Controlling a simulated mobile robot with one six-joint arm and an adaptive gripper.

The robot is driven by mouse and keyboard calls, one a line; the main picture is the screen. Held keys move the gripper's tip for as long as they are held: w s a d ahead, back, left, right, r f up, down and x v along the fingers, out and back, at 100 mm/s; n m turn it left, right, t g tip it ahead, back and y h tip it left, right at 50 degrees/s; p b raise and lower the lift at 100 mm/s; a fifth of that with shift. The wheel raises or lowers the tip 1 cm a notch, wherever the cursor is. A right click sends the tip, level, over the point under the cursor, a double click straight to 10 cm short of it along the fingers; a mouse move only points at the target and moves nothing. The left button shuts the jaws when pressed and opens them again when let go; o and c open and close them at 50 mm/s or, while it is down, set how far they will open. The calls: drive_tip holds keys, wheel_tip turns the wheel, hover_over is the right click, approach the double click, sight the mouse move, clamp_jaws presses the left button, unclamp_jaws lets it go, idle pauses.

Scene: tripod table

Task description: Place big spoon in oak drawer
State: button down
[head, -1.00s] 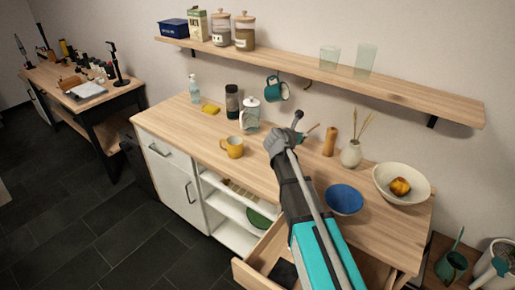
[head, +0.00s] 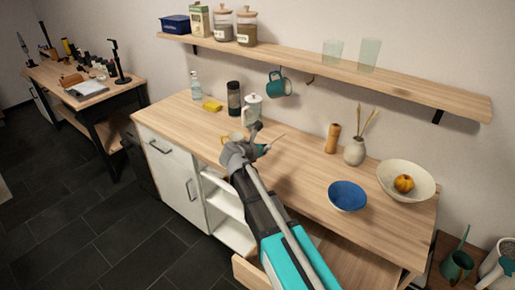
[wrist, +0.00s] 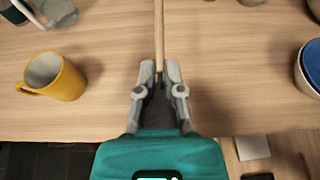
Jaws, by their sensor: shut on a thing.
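My gripper (wrist: 159,82) is shut on the thin wooden handle of the big spoon (wrist: 159,35), which points away from me over the counter in the wrist view. The spoon's far end is out of that view. In the head view the spoon (head: 276,139) shows as a thin stick beyond my gripper (head: 257,146). The oak drawer (head: 243,273) is pulled open below the counter's front edge, largely hidden by my arm. Its inside (wrist: 288,152) shows at the lower right of the wrist view, with a pale square and a dark thing there.
A yellow mug (wrist: 56,78) stands left of my gripper. A blue bowl (head: 347,196) stands to the right, beside a white bowl (head: 421,184) with an orange-yellow thing. The counter's middle is clear.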

drive_tip(key=a, duration=0.1)
drive_tip(key=s+a, duration=0.2)
drive_tip(key=shift+s+a+f, duration=0.25)
drive_tip(key=shift+a+f, duration=0.1)
drive_tip(key=shift+a, duration=0.05)
drive_tip(key=shift+w+b, duration=0.15)
drive_tip(key=shift+b, duration=0.15)
drive_tip(key=w+d+f+b, duration=0.1)
drive_tip(key=w+f+b, duration=0.1)
drive_tip(key=w, duration=0.1)
drive_tip(key=w+d+f+b, duration=0.1)
drive_tip(key=w+f+b, duration=0.2)
drive_tip(key=w, duration=0.1)
drive_tip(key=w+d+f+b, duration=0.1)
drive_tip(key=w+f+b, duration=0.1)
drive_tip(key=w+f, duration=0.1)
drive_tip(key=shift+w+d+b, duration=0.2)
drive_tip(key=shift+w+b, duration=0.15)
drive_tip(key=shift+w, duration=0.3)
drive_tip(key=shift+w+d+f+b, duration=0.15)
drive_tip(key=shift+w+f+b, duration=0.35)
drive_tip(key=shift+w+b, duration=0.1)
